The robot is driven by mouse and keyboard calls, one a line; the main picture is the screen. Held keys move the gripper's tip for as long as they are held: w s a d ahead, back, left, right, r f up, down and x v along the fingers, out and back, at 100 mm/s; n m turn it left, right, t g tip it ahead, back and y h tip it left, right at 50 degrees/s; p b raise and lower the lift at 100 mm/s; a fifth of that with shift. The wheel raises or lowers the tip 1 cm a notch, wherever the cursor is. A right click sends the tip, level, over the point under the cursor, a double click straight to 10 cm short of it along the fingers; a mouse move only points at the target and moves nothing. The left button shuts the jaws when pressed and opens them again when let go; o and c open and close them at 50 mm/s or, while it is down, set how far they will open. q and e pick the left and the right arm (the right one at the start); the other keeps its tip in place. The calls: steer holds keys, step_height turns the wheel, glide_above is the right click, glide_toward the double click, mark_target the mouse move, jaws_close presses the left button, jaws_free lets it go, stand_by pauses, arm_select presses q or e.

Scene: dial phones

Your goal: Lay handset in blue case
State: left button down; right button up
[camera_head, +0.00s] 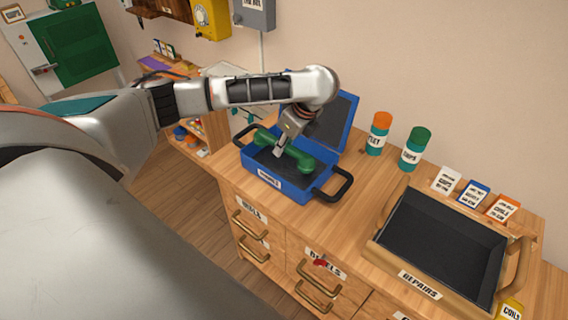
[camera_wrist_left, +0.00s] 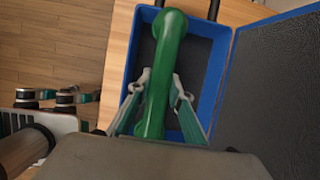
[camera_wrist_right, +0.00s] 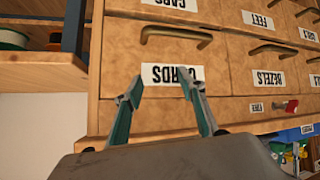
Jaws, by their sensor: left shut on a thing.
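The green handset (camera_head: 301,157) is in my left gripper (camera_head: 284,147), over the open blue case (camera_head: 298,194). In the left wrist view, the fingers (camera_wrist_left: 160,88) close on both sides of the handset's grip (camera_wrist_left: 166,58), and the blue case (camera_wrist_left: 136,62) with its dark lining lies beneath. The handset appears at or just inside the case; whether it touches the lining I cannot tell. The case lid (camera_head: 330,120) stands open at the back. My right gripper (camera_wrist_right: 158,86) shows only in the right wrist view, open and empty in front of labelled drawers.
The case stands at the left of the wooden bench. An empty black-lined repairs tray (camera_head: 445,245) is at the right. An orange-capped jar (camera_head: 379,134) and a green-capped jar (camera_head: 415,148) stand behind, with small cards (camera_head: 473,194) near the tray. Drawer handles (camera_head: 320,285) protrude in front.

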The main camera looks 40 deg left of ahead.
mark_target(280, 169)
arm_select(q)
step_height(280, 169, down, 3)
steer(key=shift+f, duration=0.15)
step_height(280, 169, down, 4)
steer(key=shift+f, duration=0.15)
arm_select(e)
steer(key=shift+w+a+r, duration=0.15)
arm_select(q)
steer(key=shift+f, duration=0.15)
steer(key=c, duration=1.8)
jaws_free()
arm_select(e)
steer(key=shift+d, duration=0.2)
